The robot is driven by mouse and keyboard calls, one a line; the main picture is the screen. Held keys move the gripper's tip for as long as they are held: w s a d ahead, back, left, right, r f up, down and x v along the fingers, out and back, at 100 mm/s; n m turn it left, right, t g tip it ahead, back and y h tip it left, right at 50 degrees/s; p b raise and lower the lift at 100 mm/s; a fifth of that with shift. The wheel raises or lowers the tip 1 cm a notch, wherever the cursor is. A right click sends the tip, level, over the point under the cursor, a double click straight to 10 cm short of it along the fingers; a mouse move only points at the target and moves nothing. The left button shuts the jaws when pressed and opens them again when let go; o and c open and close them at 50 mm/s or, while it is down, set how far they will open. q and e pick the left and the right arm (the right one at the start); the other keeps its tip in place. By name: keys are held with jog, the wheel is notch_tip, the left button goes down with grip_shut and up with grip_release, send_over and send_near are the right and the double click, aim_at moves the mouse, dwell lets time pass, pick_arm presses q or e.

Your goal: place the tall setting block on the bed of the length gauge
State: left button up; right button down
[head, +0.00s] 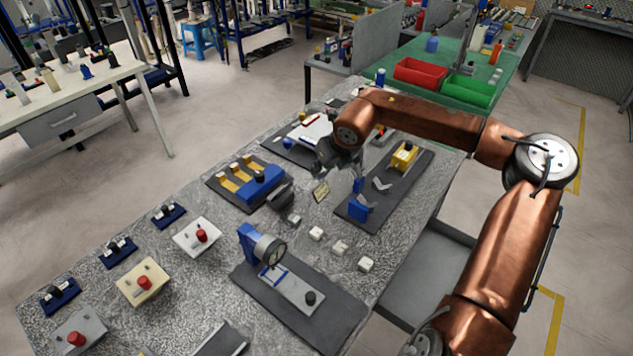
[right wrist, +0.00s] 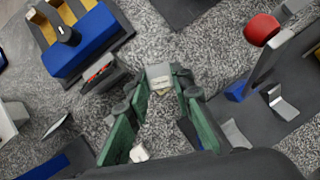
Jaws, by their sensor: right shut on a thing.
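My right gripper (head: 328,176) is above the table, beyond the length gauge. In the right wrist view its green fingers are shut on a small pale block (right wrist: 160,77) with a label on its face. In the head view a yellowish tilted block (head: 321,192) hangs below the gripper; I take it as the tall setting block. The length gauge (head: 249,244) stands nearer, with a blue column and a round dial. Its pale flat bed (head: 292,288) has a black knob at one end and no block on it. My left gripper is not in view.
Small white blocks (head: 340,248) stand in a row between gripper and gauge. A blue fixture (head: 262,186) and a dark box (head: 281,197) are left of the gripper. A dark mat (head: 408,185) with a yellow block is at right. Red-button boxes (head: 197,237) stand at left.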

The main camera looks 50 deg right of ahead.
jog(key=b, duration=0.2)
send_over(317, 183)
jog(key=s, duration=0.2)
jog(key=f, duration=0.6)
jog(key=shift+w+a, duration=0.15)
jog(key=shift+a, duration=0.2)
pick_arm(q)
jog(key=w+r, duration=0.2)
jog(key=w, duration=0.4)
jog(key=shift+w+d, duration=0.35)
pick_arm(e)
jog(key=shift+f, duration=1.5)
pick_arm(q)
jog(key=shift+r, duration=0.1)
pick_arm(e)
jog(key=shift+f, duration=0.1)
jog(key=c, duration=1.7)
grip_release()
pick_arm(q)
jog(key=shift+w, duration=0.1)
